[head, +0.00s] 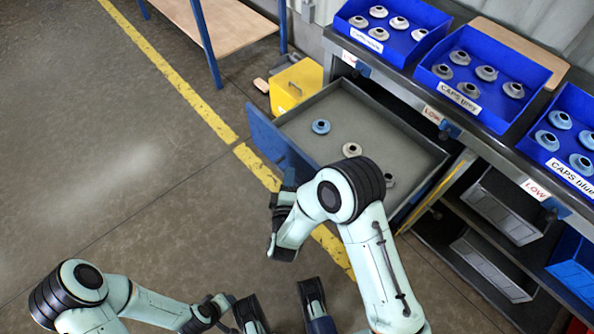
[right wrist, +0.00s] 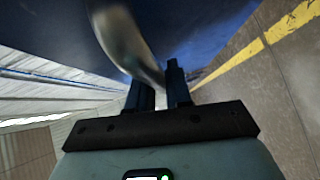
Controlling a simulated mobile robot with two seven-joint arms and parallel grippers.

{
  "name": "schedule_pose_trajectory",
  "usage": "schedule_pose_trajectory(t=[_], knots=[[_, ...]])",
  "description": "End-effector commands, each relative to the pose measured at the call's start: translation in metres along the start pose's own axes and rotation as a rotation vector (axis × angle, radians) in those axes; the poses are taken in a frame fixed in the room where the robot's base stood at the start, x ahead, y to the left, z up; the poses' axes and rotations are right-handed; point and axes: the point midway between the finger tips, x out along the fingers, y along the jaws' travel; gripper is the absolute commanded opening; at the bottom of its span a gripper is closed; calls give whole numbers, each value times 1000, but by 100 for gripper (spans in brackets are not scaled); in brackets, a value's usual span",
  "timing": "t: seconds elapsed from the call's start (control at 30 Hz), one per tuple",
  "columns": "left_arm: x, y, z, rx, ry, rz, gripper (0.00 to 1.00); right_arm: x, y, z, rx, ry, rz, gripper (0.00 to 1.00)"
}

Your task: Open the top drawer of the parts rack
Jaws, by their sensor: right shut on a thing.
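The top drawer (head: 372,108) of the parts rack (head: 440,120) stands well out from under the worktop in the head view. Its blue front panel (head: 268,140) faces left. My right gripper (head: 289,182) is at the outer face of this front, partly hidden by my own arm. In the right wrist view its fingers (right wrist: 160,85) are shut on the curved metal drawer handle (right wrist: 125,42), with the blue front behind. My left gripper (head: 222,303) is low in the head view, away from the drawer; its jaws cannot be made out.
A blue round cap (head: 320,126) and a pale cap (head: 352,149) lie in the drawer; another is partly behind my arm. Blue bins (head: 455,75) of caps stand on the worktop. A yellow box (head: 297,84) stands beyond the drawer. The floor (head: 110,150) at left is clear.

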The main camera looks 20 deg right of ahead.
Motion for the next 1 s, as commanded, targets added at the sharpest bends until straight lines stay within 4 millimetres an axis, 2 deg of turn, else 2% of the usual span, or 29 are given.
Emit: schedule_pose_trajectory(t=[0.43, 0.47, 0.5, 0.83, 1.0], knots=[[-1, 0, 2, 0, -5, 0, 43, -2, 0, -3, 1, 0, 3, 0], [-1, 0, 2, 0, -5, 0, 43, -2, 0, -3, 1, 0, 3, 29], [-1, 0, 2, 0, -5, 0, 43, -2, 0, -3, 1, 0, 3, 38], [-1, 0, 2, 0, -6, 0, 43, -4, 0, -3, 0, 1, 0, 38], [-7, 2, 8, 2, -25, 2, 43, -25, 0, -4, -1, 4, -2, 38]])
